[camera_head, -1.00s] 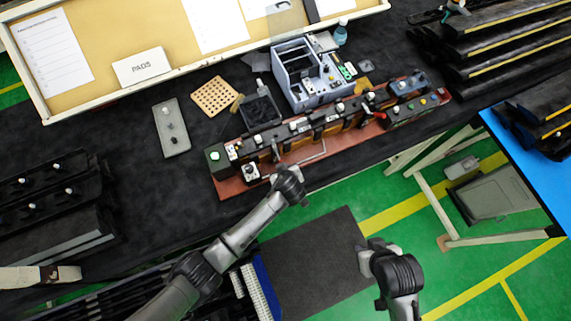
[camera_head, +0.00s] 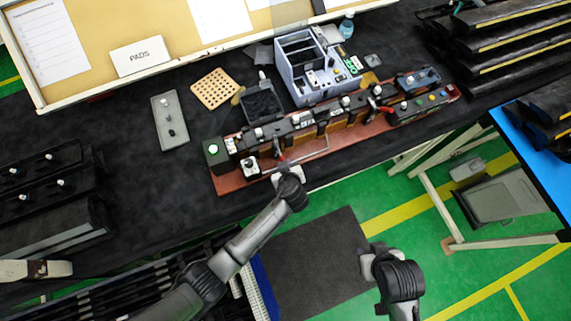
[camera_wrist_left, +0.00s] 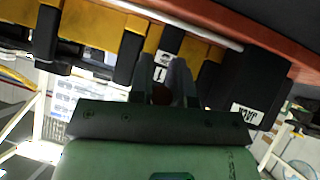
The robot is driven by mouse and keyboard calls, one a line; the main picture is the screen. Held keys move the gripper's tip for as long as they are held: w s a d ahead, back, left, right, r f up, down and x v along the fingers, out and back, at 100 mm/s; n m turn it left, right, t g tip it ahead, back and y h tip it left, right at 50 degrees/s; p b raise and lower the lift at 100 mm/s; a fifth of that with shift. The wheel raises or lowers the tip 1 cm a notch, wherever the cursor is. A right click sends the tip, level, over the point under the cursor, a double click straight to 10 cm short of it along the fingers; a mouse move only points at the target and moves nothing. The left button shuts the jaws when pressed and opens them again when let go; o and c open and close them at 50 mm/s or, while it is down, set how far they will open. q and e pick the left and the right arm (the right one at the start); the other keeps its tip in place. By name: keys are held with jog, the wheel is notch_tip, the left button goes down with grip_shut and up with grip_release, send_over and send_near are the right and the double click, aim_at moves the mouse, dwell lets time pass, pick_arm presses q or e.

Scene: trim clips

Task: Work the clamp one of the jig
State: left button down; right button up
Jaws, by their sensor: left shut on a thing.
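The jig (camera_head: 345,144) is a long reddish-brown base carrying a row of dark blocks, lying across the black table. My left gripper (camera_head: 283,163) is at its front edge, towards the left end. It is shut on a clamp handle, with a small red part (camera_head: 281,157) showing just beyond the fingers. In the left wrist view, my left fingers (camera_wrist_left: 167,80) are close together, with a dark reddish piece between them; most of the clamp is hidden. Another red clamp handle (camera_head: 378,115) stands further right on the jig. My right gripper (camera_head: 372,264) hangs over the floor, away from the jig; its fingers are unclear.
A thin rail (camera_head: 314,149) runs along the jig's front near my left gripper. Behind the jig are a black bin (camera_head: 262,103), a grey-blue box unit (camera_head: 312,72) and a perforated board (camera_head: 215,88). A grey plate (camera_head: 169,121) lies at left. Dark trim parts (camera_head: 505,45) are stacked at right.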

pick_arm(q)
jog(key=c, duration=1.1)
grip_release()
jog(key=v, duration=1.3)
jog(key=shift+s+r, duration=0.15)
jog(key=shift+s, duration=0.15)
